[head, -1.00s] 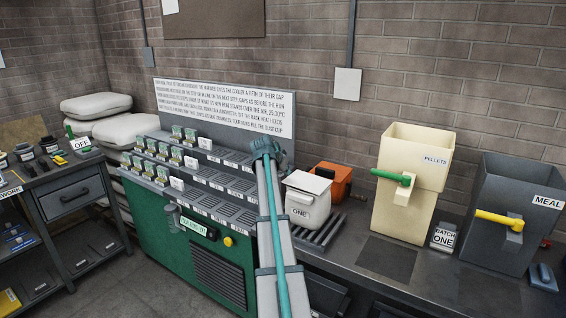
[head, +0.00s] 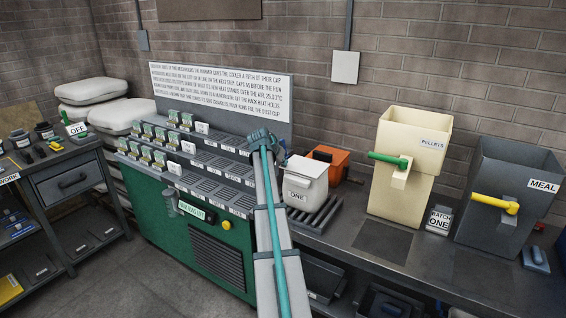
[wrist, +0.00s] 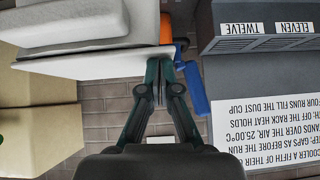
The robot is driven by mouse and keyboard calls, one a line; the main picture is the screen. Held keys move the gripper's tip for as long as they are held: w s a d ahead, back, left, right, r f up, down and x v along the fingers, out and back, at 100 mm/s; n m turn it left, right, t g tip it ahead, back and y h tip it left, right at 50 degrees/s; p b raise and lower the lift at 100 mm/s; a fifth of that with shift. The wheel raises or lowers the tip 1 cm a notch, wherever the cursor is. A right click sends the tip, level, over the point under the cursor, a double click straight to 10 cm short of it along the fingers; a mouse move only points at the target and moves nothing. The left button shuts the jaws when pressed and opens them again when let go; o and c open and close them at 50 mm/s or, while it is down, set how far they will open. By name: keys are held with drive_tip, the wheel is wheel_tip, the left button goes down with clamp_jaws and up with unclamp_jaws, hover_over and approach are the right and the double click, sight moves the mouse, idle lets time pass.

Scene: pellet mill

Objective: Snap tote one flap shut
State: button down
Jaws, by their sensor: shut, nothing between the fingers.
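Tote one (head: 307,184) is a pale, white tub labelled ONE, upright on a slatted dark stand on the bench. Its top edge and flap are small in the head view, and I cannot tell how far the flap stands open. In the wrist view a white panel and rim of the tote (wrist: 95,66) fill the upper left. My gripper (wrist: 160,76) is shut and empty, with its fingertips at or very near the lower right edge of that white panel; contact is unclear. In the head view my arm ends just left of the tote and its fingers are hidden.
An orange box (head: 330,160) stands behind the tote. A cream PELLETS hopper (head: 405,185) and grey MEAL hopper (head: 505,205) stand to the right. A green stepped rack (head: 195,230) with a sign (head: 220,92) is at left. A blue part (wrist: 194,88) is close beside my fingers.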

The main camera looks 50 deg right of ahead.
drive_tip(key=shift+r, duration=0.1)
drive_tip(key=shift+r+p, duration=0.4)
drive_tip(key=shift+r, duration=0.75)
drive_tip(key=r, duration=0.1)
drive_tip(key=r+p, duration=0.1)
drive_tip(key=r, duration=0.1)
drive_tip(key=shift+a+r, duration=0.2)
drive_tip(key=shift+r, duration=0.1)
drive_tip(key=w+b+v, duration=0.1)
drive_tip(key=b+v, duration=0.1)
drive_tip(key=v, duration=0.7)
drive_tip(key=shift+s+a+b, duration=0.15)
drive_tip(key=shift+s+b, duration=0.15)
drive_tip(key=shift+s, duration=0.15)
drive_tip(key=shift+r, duration=0.1)
